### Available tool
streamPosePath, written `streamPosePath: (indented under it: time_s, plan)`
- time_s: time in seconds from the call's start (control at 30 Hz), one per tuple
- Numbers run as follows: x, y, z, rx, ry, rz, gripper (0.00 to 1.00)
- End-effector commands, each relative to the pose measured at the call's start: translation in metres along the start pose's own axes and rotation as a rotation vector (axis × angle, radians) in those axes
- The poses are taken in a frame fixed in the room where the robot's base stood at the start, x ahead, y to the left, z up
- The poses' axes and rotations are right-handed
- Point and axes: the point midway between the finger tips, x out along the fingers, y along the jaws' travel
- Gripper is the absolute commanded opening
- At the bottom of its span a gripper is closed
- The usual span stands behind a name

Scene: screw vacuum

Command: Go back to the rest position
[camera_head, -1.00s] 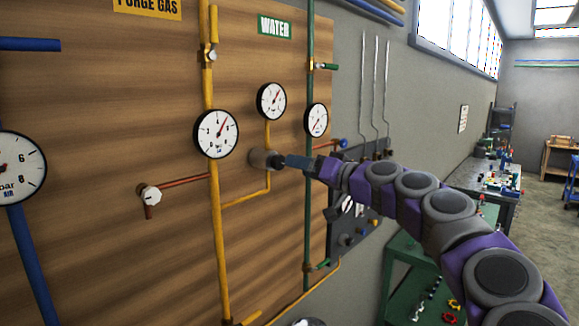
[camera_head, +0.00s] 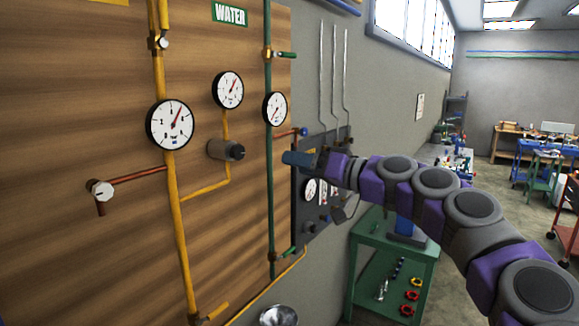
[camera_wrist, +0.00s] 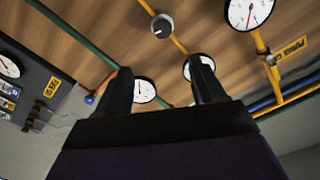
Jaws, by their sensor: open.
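My purple and grey arm reaches in from the lower right in the head view. My gripper (camera_head: 300,158) is at its end, pointing left in front of the wooden panel's right edge. In the wrist view my gripper (camera_wrist: 160,82) shows two dark fingers spread apart with nothing between them. The dark cylindrical fitting (camera_head: 226,149) on the yellow pipe is to the left of my gripper, with a visible gap. The fitting also shows in the wrist view (camera_wrist: 162,26), beyond the fingers.
The wooden panel (camera_head: 60,150) carries gauges, including a large one (camera_head: 170,124), and yellow, green and red pipes. A dark instrument board (camera_head: 322,212) hangs behind my gripper. A green cart (camera_head: 400,256) stands below my arm. Open floor (camera_head: 500,215) lies at the right.

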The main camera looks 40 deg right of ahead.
Motion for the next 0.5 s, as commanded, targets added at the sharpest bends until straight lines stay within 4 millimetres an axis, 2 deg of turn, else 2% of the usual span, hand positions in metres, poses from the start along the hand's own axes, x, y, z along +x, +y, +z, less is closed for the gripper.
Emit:
streamPosePath:
  time_s: [0.2,0.3,0.37,0.47,0.5]
  plan:
    - [0.0,0.0,0.0,0.0,-0.001,-0.001,0.69]
    - [0.004,-0.009,0.006,-0.006,-0.021,-0.01,0.69]
    - [0.011,-0.023,0.015,-0.018,-0.055,-0.024,0.69]
    - [0.027,-0.06,0.046,-0.047,-0.156,-0.058,0.69]
    - [0.033,-0.078,0.064,-0.062,-0.211,-0.072,0.69]
